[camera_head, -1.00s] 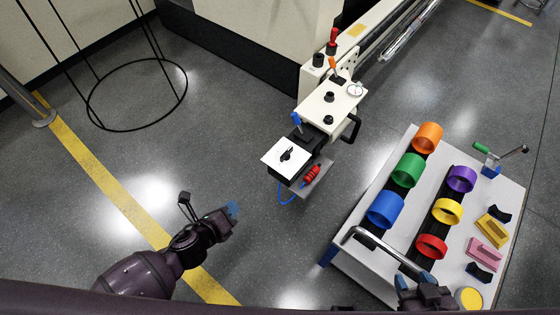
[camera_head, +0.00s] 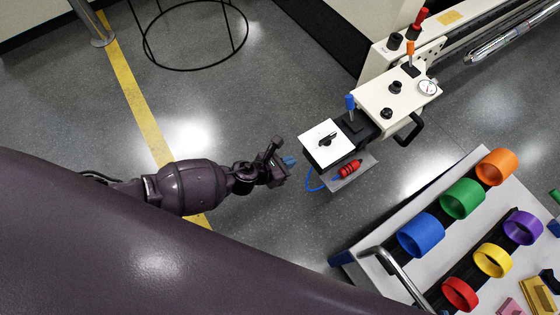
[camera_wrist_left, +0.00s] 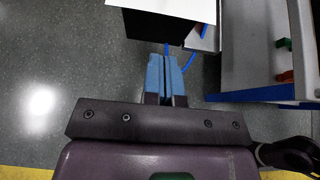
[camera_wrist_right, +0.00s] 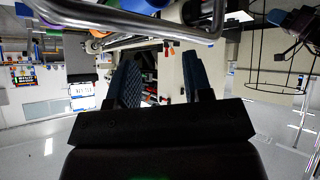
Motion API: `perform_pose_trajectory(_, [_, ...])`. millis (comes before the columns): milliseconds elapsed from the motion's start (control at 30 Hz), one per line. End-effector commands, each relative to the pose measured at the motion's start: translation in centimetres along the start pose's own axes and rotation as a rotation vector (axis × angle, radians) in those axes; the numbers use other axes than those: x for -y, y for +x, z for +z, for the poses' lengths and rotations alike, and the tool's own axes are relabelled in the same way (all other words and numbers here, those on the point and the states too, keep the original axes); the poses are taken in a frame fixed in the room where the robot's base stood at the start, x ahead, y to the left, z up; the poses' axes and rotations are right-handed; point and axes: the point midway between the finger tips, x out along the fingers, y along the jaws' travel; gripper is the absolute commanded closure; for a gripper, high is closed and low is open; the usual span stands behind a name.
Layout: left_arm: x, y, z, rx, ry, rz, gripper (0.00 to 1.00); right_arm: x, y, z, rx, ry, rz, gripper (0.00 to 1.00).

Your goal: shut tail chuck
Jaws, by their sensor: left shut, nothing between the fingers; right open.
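The cream machine end (camera_head: 385,100) carries a blue lever (camera_head: 350,104), an orange lever (camera_head: 410,54), a red lever (camera_head: 421,17), black knobs and a dial. A white plate with a black turn handle (camera_head: 326,140) is at its near end. I cannot tell which part is the tail chuck. My left gripper (camera_head: 289,161) is shut and empty, just left of the white plate and apart from it. In the left wrist view its blue fingertips (camera_wrist_left: 166,60) point toward a dark block under a white plate edge. My right gripper (camera_wrist_right: 160,80) is open and empty in the right wrist view.
A red coiled part (camera_head: 350,168) with a blue hose (camera_head: 314,184) sits on a small grey shelf below the plate. A cart (camera_head: 375,225) with coloured rings and a metal handle stands at the lower right. A black hoop stand (camera_head: 194,67) is at the back left.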

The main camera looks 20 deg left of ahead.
Motion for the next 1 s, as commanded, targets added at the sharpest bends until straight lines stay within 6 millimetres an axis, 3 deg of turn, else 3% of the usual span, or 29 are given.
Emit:
perform_pose_trajectory(167, [0.3, 3.3, -0.6, -0.006, -0.007, -0.003, 1.00, 0.3, 0.5, 0.2, -0.006, -0.027, -0.008, 0.54])
perform_pose_trajectory(400, [0.0, 5.5, 1.5, 0.000, -0.003, 0.000, 1.00, 0.2, 0.8, -1.4, -0.042, -0.039, -0.009, 0.54])
perform_pose_trajectory(1000, [0.0, 6.3, 2.0, 0.000, -0.003, 0.000, 1.00, 0.2, 0.7, -0.8, -0.031, -0.041, -0.008, 0.54])
